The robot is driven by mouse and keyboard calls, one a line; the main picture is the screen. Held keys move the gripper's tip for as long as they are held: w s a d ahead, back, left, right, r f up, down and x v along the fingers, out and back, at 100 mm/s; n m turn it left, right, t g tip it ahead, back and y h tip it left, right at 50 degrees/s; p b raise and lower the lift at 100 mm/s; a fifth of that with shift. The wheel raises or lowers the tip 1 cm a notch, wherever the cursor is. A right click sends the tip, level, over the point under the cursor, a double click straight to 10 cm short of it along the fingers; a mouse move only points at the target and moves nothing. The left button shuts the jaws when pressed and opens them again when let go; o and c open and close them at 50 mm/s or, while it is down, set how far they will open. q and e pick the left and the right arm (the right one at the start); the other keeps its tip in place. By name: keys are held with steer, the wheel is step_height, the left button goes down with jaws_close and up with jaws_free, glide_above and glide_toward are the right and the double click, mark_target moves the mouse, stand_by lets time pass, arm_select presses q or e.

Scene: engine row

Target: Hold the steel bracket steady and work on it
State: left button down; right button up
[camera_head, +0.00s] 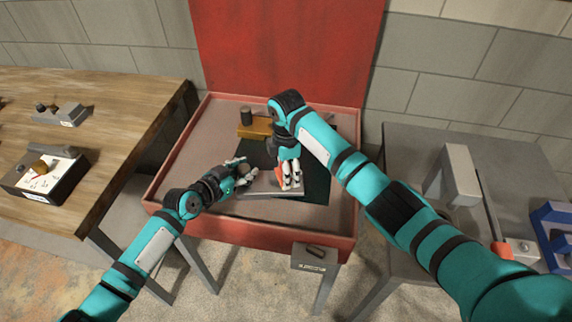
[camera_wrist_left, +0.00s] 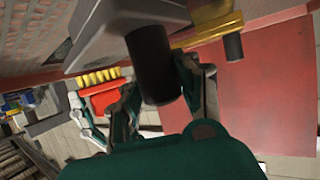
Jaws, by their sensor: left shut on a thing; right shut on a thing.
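The grey steel bracket (camera_head: 272,188) lies near the front of the dark mat. My left gripper (camera_head: 246,174) is at its left end, shut on a dark cylindrical grip. In the left wrist view this dark grip (camera_wrist_left: 154,65) stands between the fingers, against the grey bracket (camera_wrist_left: 95,28). My right gripper (camera_head: 288,178) is over the bracket's right part, shut on a red tool (camera_head: 280,176) largely hidden by the fingers. A red block with yellow tufts (camera_wrist_left: 108,97) shows beyond the left fingers in the wrist view. I cannot tell whether the right tool touches the bracket.
A red-rimmed tray table (camera_head: 240,230) has a tall red back panel (camera_head: 285,50). A yellow bar (camera_head: 255,130) with a dark post sits behind the mat. A wooden bench (camera_head: 90,95) with a gauge box stands left; a grey table (camera_head: 420,145) with a press-like tool stands right.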

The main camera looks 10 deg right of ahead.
steer(key=shift+s+a, duration=0.1)
steer(key=shift+s, duration=1.2)
steer(key=w, duration=0.1)
steer(key=w+f, duration=0.1)
steer(key=w, duration=0.1)
steer(key=shift+w+f, duration=0.1)
steer(key=shift+f, duration=0.1)
steer(key=shift+w+d, duration=0.15)
steer(key=shift+w, duration=0.75)
steer(key=shift+w+d, duration=0.15)
steer(key=shift+w, duration=0.75)
step_height(320, 180, up, 8)
